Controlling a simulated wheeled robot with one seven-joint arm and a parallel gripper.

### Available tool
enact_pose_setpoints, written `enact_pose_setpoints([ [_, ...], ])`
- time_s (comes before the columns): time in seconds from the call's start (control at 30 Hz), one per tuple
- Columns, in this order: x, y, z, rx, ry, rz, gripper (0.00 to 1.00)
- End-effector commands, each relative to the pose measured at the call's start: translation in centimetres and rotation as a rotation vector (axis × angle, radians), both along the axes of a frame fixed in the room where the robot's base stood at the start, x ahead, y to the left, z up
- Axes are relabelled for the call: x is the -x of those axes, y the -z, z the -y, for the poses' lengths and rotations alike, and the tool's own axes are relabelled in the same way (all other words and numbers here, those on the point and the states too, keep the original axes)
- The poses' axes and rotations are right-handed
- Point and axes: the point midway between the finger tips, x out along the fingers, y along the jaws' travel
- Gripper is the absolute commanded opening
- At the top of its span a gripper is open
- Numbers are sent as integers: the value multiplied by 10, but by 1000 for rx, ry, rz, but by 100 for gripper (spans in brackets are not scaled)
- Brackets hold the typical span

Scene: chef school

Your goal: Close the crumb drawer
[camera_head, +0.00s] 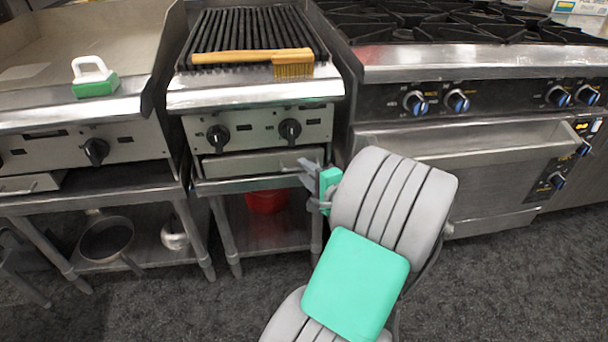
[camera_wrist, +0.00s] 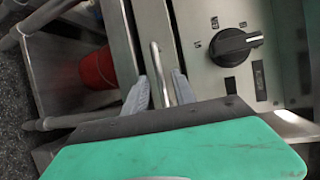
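The crumb drawer (camera_head: 245,164) is a wide, low metal drawer under the charbroiler's knob panel in the head view. Its front appears to stand slightly forward, but how far it is open is hard to tell. Its thin bar handle (camera_wrist: 157,72) runs between my two fingers in the wrist view. My gripper (camera_head: 308,172) is at the right part of the drawer front, and it also shows in the wrist view (camera_wrist: 160,90). The fingers are apart, one on each side of the handle, with gaps visible. Part of the drawer's right end is hidden behind my gripper.
Charbroiler knobs (camera_head: 290,131) sit just above the drawer. A red container (camera_head: 266,201) stands on the shelf below. An oven (camera_head: 470,165) is close on the right. Another drawer (camera_head: 22,185) is under the griddle at left. The floor in front is clear.

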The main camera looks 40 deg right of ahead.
Motion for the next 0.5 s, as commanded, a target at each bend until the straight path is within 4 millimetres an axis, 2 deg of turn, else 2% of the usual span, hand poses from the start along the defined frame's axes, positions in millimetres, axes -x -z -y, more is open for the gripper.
enact_pose_setpoints([
  [0.1,-9,2,1,2,0,1,32],
  [0.33,-10,1,2,1,0,0,32],
  [0.5,-10,1,2,2,0,0,18],
])
